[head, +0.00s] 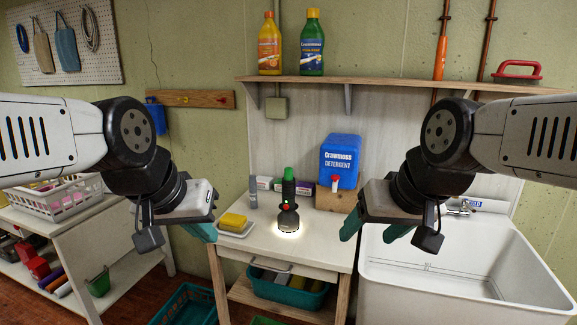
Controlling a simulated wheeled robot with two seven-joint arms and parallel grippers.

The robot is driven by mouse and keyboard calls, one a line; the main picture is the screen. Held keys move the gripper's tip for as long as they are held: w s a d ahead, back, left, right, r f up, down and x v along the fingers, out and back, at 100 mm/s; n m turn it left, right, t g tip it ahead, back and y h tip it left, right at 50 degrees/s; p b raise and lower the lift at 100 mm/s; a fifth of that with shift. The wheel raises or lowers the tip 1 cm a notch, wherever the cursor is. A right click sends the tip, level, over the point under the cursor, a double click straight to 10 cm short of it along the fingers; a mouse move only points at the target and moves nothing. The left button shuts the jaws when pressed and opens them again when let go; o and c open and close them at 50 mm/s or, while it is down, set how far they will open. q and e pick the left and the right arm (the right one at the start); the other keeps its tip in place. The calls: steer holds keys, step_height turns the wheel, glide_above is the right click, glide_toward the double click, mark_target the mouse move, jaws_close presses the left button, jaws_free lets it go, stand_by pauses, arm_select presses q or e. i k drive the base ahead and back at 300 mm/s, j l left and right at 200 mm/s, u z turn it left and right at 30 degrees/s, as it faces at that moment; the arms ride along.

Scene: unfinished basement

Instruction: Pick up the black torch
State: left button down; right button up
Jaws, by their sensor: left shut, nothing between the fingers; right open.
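The black torch (288,206) stands upright, head down, on the small wooden table (255,245) in the middle of the head view. It has a green end cap and a red button, and light glows on the table around its head. My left gripper (205,232) is to the left of the torch, shut and empty, near the table's left edge. My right gripper (372,232) is to the right of the torch, open and empty, near the table's right edge. Neither gripper touches the torch.
A yellow sponge on a dish (234,224) lies left of the torch. A blue detergent box (340,160) stands behind it on the right, with small boxes (265,183) and a grey tube (253,192) behind. A white sink (450,270) is on the right.

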mark_target(288, 220)
steer(key=i+l+u, duration=0.6)
steer(key=l+u, duration=0.3)
steer(key=i+l, duration=0.05)
steer(key=l, duration=0.05)
